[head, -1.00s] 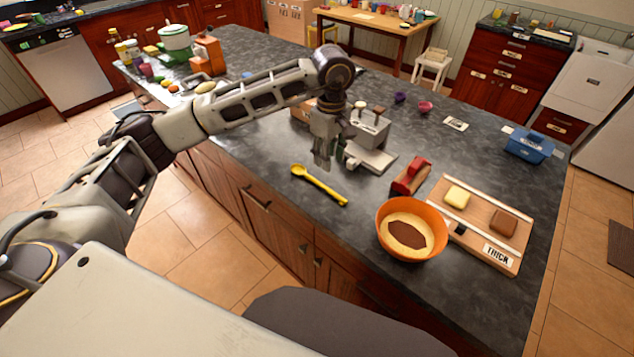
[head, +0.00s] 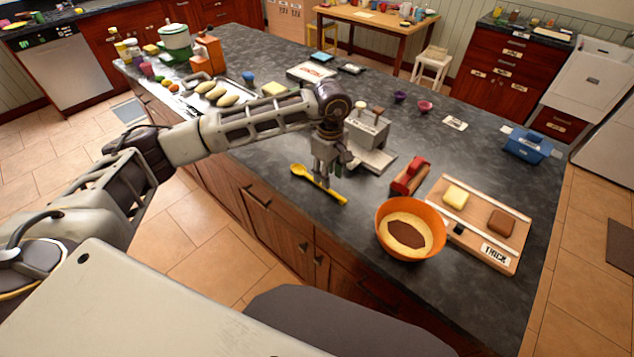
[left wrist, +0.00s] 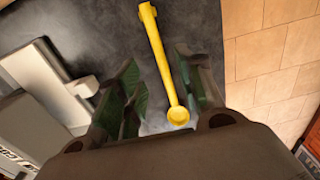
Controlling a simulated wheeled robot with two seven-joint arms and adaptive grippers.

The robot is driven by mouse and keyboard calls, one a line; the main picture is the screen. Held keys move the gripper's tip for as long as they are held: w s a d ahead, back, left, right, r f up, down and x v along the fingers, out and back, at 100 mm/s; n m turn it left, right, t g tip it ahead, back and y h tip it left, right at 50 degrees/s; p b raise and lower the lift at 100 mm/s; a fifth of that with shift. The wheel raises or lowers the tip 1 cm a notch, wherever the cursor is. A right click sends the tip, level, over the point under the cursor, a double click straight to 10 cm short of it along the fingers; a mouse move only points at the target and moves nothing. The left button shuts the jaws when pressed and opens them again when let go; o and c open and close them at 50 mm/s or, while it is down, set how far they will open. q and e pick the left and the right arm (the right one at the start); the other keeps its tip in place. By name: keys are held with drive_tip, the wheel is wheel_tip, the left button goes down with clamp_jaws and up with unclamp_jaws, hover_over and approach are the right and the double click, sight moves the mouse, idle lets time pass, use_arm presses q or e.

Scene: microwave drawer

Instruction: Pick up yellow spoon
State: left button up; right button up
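The yellow spoon (head: 318,184) lies on the dark counter near its front edge, bowl end to the left. My left gripper (head: 325,181) points down over the middle of the spoon, its fingers overlapping the handle in the head view. In the left wrist view the spoon (left wrist: 160,63) runs between the two spread fingers of the left gripper (left wrist: 160,100), with its bowl nearest the palm. The fingers are open and a gap shows on both sides of the spoon. My right gripper does not show.
A grey machine (head: 367,131) with a pale plate stands just behind the gripper. Open floor (head: 200,250) lies beyond the counter's front edge.

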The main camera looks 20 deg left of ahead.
use_arm(q)
drive_tip(key=shift+s+d+f+p, duration=0.1)
drive_tip(key=shift+f+p, duration=0.3)
drive_tip(key=shift+f, duration=0.7)
drive_tip(key=shift+s+d+f+p, duration=0.1)
drive_tip(key=shift+f+p, duration=0.25)
drive_tip(key=shift+f, duration=1)
drive_tip(key=shift+w+f, duration=0.1)
drive_tip(key=shift+f, duration=0.05)
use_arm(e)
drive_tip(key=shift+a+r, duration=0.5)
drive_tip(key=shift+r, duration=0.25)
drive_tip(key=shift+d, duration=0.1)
use_arm(q)
clamp_jaws()
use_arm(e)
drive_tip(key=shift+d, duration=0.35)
